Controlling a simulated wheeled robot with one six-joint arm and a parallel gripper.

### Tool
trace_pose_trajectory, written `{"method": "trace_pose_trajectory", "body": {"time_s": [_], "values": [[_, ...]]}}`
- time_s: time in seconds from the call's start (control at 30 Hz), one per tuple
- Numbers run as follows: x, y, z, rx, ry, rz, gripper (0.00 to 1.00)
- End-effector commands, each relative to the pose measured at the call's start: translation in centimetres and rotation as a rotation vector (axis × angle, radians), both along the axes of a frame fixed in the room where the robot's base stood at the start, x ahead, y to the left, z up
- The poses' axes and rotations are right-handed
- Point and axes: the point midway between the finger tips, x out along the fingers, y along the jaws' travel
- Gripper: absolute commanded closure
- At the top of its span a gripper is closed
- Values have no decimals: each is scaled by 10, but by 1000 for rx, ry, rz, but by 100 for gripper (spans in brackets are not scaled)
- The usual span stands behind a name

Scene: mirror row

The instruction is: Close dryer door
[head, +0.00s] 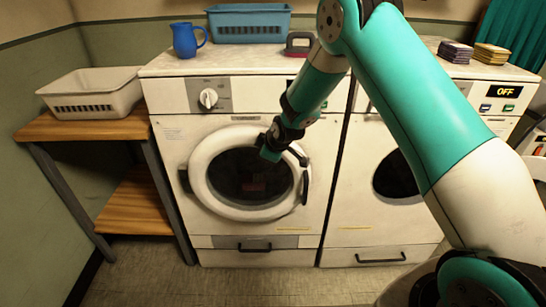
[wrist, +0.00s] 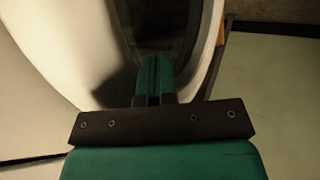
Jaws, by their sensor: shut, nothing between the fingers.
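A white front-loading machine (head: 180,140) stands in the middle of the head view, with a knob at its upper left. Its round door (head: 212,196) has a white ring, dark glass and a dark handle on the right side. The door looks shut or nearly shut; I cannot tell if it is latched. My gripper (head: 268,154) is shut and empty, in front of the door's upper right part. In the wrist view its teal fingers (wrist: 155,75) are together before the dark glass, inside the white ring; contact is unclear.
A second white machine (head: 360,222) with a dark round front stands at right, partly hidden by my arm. Its display (head: 506,91) reads OFF. A blue jug (head: 187,40) and blue basket (head: 249,24) stand on top. A wooden shelf (head: 85,127) holds a white basket (head: 92,93).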

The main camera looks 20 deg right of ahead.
Motion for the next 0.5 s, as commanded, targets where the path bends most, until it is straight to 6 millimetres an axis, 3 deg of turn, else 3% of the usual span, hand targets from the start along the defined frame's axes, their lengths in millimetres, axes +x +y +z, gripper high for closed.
{"method": "trace_pose_trajectory", "body": {"time_s": [0.5], "values": [[6, -15, 1, -6, -12, -19, 100]]}}
